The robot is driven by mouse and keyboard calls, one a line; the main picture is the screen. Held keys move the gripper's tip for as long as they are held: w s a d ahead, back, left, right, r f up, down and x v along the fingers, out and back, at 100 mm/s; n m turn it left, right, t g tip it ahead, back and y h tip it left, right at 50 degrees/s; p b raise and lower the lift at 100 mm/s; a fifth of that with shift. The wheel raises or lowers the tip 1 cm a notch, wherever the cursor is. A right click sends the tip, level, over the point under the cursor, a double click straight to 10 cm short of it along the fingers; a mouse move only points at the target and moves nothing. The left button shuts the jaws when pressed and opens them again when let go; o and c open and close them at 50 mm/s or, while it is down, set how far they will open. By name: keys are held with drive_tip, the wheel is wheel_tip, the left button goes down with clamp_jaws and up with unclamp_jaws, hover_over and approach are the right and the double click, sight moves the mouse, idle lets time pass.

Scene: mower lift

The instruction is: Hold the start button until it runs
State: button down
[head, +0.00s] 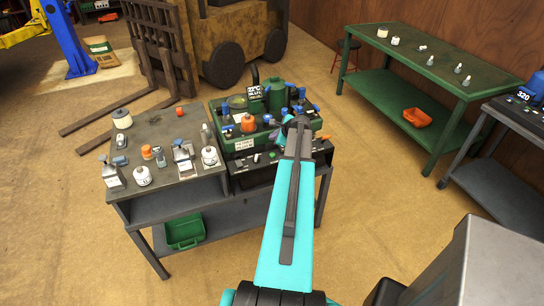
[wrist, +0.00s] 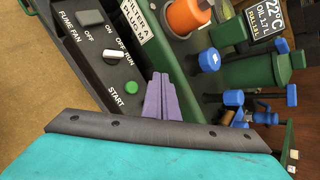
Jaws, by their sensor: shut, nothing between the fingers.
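The start button (wrist: 132,88) is a small round green button beside the word START on a dark control panel (wrist: 95,75) in the wrist view. My gripper (wrist: 160,78) shows there as purple fingers, shut together and empty. The fingertips appear just to the right of the button; I see no contact, and the gap in depth is hard to judge. In the head view my gripper (head: 299,122) is over the front right of the green machine (head: 240,142), and my arm covers part of its panel. I cannot surely pick out the start button there.
On the panel are a white OFF/RUN switch (wrist: 115,55) and a dark FUME FAN rocker (wrist: 90,17). An orange-capped filter (wrist: 188,15) and blue-handled valves (wrist: 210,60) stand close to my fingers. A workbench (head: 160,125) with bottles and small parts adjoins at left.

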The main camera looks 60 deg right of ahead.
sight(274, 156)
drive_tip(key=shift+f+b, duration=1.9)
drive_tip(key=shift+f, duration=1.7)
drive_tip(key=shift+f+b, duration=0.5)
drive_tip(key=shift+f, duration=0.45)
idle(0.4)
drive_tip(key=shift+r, duration=0.2)
idle(0.4)
drive_tip(key=shift+r+p, duration=0.55)
drive_tip(key=shift+r, duration=0.2)
drive_tip(key=shift+r+p, duration=1.45)
drive_tip(key=shift+r, duration=1.05)
